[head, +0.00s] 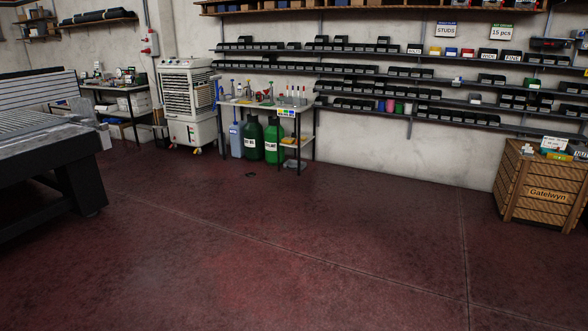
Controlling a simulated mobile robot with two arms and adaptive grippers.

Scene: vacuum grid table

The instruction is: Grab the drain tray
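I cannot make out a drain tray for certain in the head view. Neither of my grippers shows in this view. A large dark table with a slatted grey top (40,122) stands at the left edge, cut off by the frame. A small dark flat object (251,175) lies on the floor in front of the small workbench; it is too small to identify.
The small workbench (262,103) holds bottles and tools, with green containers (274,139) beneath. A white cooler unit (188,104) stands beside it. Bin shelves (350,68) line the wall. A wooden crate (540,188) stands right. The red floor (300,250) is open.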

